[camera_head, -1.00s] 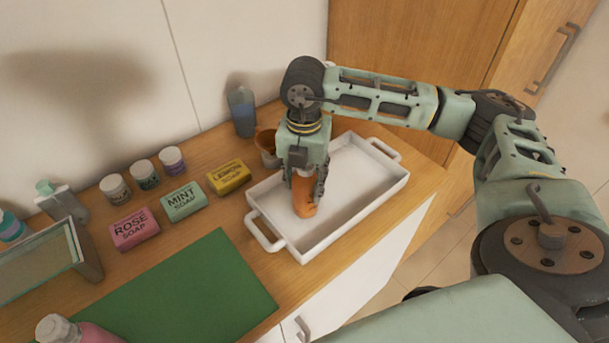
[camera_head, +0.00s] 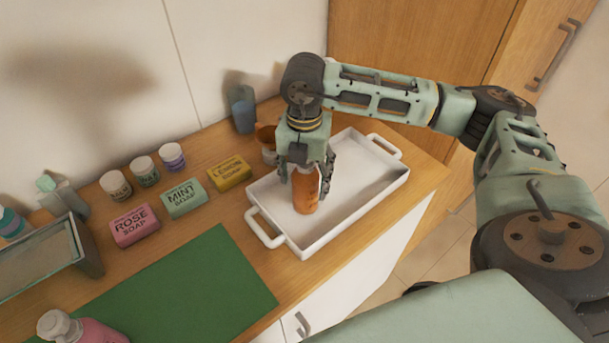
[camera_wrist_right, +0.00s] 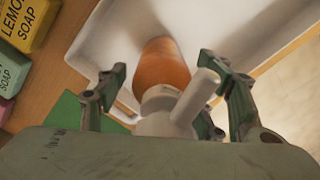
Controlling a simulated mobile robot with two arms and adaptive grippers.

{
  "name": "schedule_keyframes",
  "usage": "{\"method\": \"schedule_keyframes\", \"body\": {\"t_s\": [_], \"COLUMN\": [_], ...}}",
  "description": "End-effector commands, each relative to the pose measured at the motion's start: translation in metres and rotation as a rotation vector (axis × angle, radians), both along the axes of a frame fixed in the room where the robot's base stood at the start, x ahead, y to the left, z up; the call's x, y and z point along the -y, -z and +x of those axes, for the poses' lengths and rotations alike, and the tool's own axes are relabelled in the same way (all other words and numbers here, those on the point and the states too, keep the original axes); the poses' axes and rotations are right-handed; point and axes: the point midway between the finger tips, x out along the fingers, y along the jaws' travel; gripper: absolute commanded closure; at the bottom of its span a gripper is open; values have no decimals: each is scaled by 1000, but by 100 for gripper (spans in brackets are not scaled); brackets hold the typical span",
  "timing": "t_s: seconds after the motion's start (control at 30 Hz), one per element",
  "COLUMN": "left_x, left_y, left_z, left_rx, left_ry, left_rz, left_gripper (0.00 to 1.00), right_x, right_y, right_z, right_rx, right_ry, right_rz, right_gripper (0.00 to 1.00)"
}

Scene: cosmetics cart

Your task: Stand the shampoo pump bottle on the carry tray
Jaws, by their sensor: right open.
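An orange pump bottle (camera_head: 305,190) with a white pump head stands upright on the white carry tray (camera_head: 355,215), in its left part. In the right wrist view the bottle (camera_wrist_right: 162,65) and its white pump head (camera_wrist_right: 180,108) show between the fingers. My right gripper (camera_head: 308,180) is open around the bottle's upper part, coming down from above. In the wrist view the right gripper's fingers (camera_wrist_right: 165,100) stand apart on both sides, with gaps to the bottle. The pump head is hidden by the gripper in the head view. My left gripper is not in view.
Rose (camera_head: 134,225), mint (camera_head: 183,199) and lemon (camera_head: 229,173) soap boxes lie left of the tray, with several small jars behind. A brown cup (camera_head: 267,143) and blue tumbler (camera_head: 243,116) stand behind the tray. A pink bottle (camera_head: 95,331) stands near the green mat (camera_head: 190,290). The tray's right part is empty.

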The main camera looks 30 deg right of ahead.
Motion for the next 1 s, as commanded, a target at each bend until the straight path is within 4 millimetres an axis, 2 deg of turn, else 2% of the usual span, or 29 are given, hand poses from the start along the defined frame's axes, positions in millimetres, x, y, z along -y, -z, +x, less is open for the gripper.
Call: {"method": "schedule_keyframes", "body": {"t_s": [0.17, 0.3, 0.53, 0.7, 1.0], "left_x": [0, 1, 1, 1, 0], "left_y": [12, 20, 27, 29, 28], "left_z": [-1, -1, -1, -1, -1], "left_rx": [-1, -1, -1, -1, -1], "left_ry": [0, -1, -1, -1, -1], "left_rz": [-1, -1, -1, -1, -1], "left_gripper": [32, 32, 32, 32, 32], "right_x": [0, 0, 0, 0, 0], "right_y": [-28, -60, -104, -118, -121], "right_z": [2, 2, 1, 1, 0], "right_rx": [9, 9, 5, 3, 1], "right_ry": [0, 1, 0, 0, 0], "right_rz": [3, 1, 1, 1, 0], "right_gripper": [38, 38, 38, 38, 38]}}
